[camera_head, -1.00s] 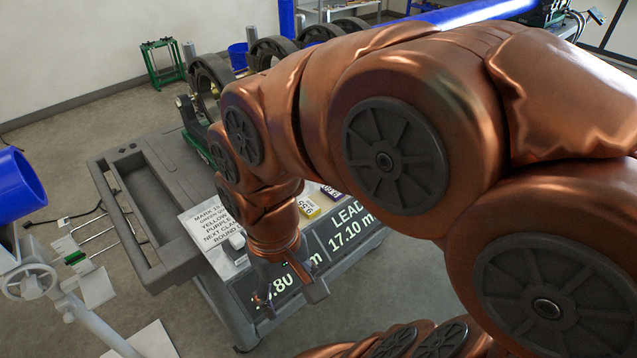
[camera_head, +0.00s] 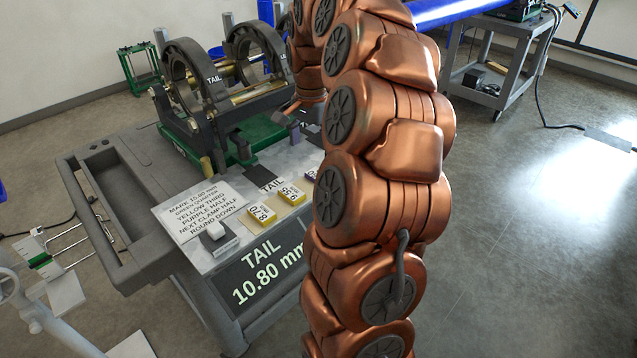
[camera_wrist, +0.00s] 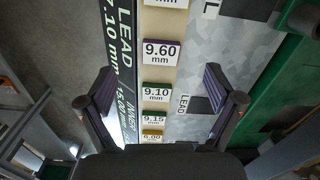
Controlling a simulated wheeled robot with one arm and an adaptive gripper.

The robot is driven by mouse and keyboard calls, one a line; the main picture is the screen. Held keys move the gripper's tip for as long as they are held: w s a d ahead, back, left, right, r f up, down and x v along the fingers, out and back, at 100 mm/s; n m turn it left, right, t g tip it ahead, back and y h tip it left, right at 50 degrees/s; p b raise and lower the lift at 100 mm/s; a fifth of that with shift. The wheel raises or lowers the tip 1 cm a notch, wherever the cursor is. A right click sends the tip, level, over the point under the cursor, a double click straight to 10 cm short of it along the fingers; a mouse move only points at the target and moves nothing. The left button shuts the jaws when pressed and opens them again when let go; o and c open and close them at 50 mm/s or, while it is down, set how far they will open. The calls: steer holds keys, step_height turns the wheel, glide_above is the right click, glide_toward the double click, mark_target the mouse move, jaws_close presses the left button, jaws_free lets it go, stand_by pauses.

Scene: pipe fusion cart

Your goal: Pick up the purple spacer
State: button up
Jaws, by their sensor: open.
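A purple-edged spacer labelled 9.60 mm (camera_wrist: 160,53) lies in a row of spacers in the wrist view. My gripper (camera_wrist: 158,70) is open and empty, one finger to each side of the row, with the purple spacer between and slightly beyond the fingertips in the picture. How high the fingers are above it I cannot tell. In the head view a purple spacer (camera_head: 311,174) shows only partly at the edge of my arm.
Green spacers (camera_wrist: 156,93) and a yellow spacer (camera_wrist: 152,135) lie close along the same row. In the head view, yellow spacers (camera_head: 262,214), an instruction sheet (camera_head: 190,208) and a small block (camera_head: 215,233) rest on the cart. Dark ring clamps (camera_head: 190,75) stand behind them.

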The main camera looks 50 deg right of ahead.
steer(key=d, duration=0.1)
steer(key=d+f+m, duration=0.1)
steer(key=d, duration=0.1)
steer(key=shift+s+d+f, duration=0.15)
steer(key=shift+d+f, duration=0.05)
steer(key=shift+d, duration=0.1)
steer(key=shift+f, duration=1.1)
steer(key=shift+w+a+f+p, duration=0.15)
steer(key=shift+f+p, duration=0.1)
steer(key=shift+f, duration=0.6)
steer(key=shift+w+a+f+p, duration=0.1)
steer(key=shift+f+p, duration=0.2)
steer(key=shift+f, duration=0.6)
steer(key=shift+w+a+f+p, duration=0.15)
steer(key=shift+f+p, duration=0.1)
steer(key=shift+f, duration=0.6)
steer(key=shift+s, duration=0.1)
steer(key=c, duration=1.2)
steer(key=shift+r, duration=0.1)
